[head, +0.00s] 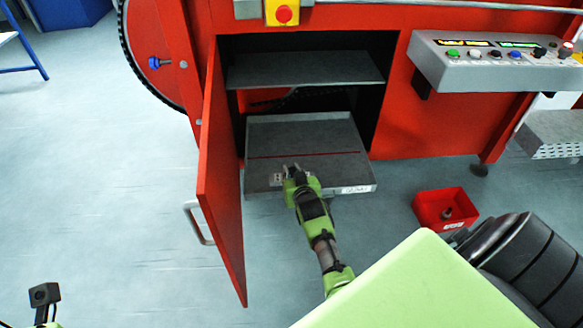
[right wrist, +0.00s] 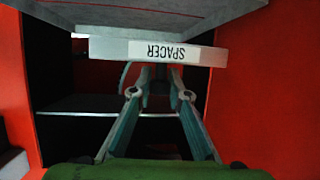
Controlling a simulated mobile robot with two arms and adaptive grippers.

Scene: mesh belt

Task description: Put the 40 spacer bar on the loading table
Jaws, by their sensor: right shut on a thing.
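My right gripper (head: 290,169) is at the front part of a pulled-out grey tray (head: 300,133) in the red cabinet. It is shut on a pale grey bar (head: 277,180), partly hidden by the gripper in the head view. In the right wrist view the bar (right wrist: 108,48) lies across my fingertips (right wrist: 160,72), with the word SPACER upside down on a white label. I cannot read a 40 on it.
The red cabinet door (head: 220,180) stands open, left of my right arm. A shelf (head: 305,69) is above the tray. A red bin (head: 445,208) with a small part sits on the floor at right, below the control panel (head: 490,60). The floor at left is clear.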

